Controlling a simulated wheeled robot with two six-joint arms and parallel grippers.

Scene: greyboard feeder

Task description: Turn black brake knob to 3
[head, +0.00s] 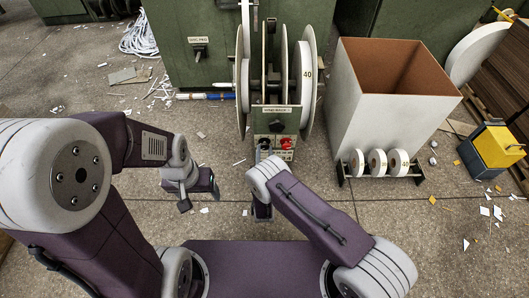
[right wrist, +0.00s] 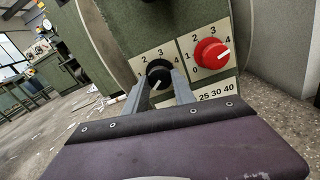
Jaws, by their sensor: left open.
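The black brake knob (right wrist: 158,75) is on the green panel of the feeder, with numbers 1 to 4 around it. Its white pointer mark points down and to the left; the number there is hidden. My right gripper (right wrist: 162,79) has one finger on each side of this knob, and the fingertips look in contact with its edges. In the head view the panel (head: 276,126) is partly hidden by my right wrist. My left gripper (head: 200,197) is open and empty above the floor, left of the feeder.
A red knob (right wrist: 211,53) with its own number plate is just right of the black knob. Large reels (head: 305,75) marked 40 flank the panel. A tall open bin (head: 365,105) and a rack of small rolls (head: 378,163) stand to the right. Paper scraps litter the floor.

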